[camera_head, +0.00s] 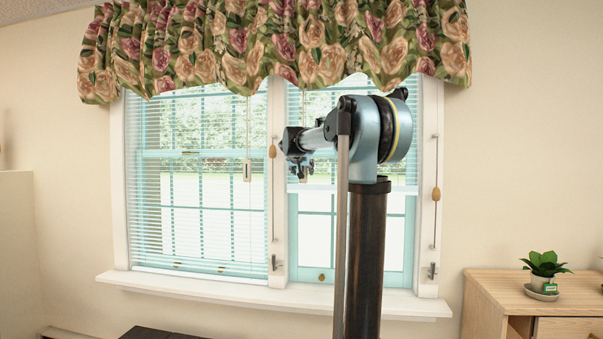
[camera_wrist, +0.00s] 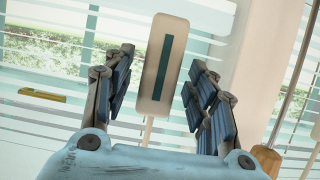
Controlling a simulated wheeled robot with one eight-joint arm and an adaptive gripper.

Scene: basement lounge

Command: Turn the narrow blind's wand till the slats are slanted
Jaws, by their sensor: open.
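The narrow blind (camera_head: 310,100) hangs in the right window, partly raised, with bright gaps between its slats. Its wand shows in the wrist view as a flat beige handle (camera_wrist: 150,97) with a dark teal stripe and a thin pale stem (camera_wrist: 148,130). My gripper (camera_wrist: 162,68) is open, one finger on each side of the handle, with visible gaps. In the head view my gripper (camera_head: 301,168) is by the post between the windows, at the blind's left side. It hides most of the wand there. The wrist picture appears upside down.
A wider blind (camera_head: 190,215) covers the left window, with its own wand handle (camera_head: 247,171). A wooden cord tassel (camera_head: 272,152) hangs by the middle post and shows near my gripper (camera_wrist: 267,160). The sill (camera_head: 230,292) juts out below. A plant (camera_head: 544,268) stands at right.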

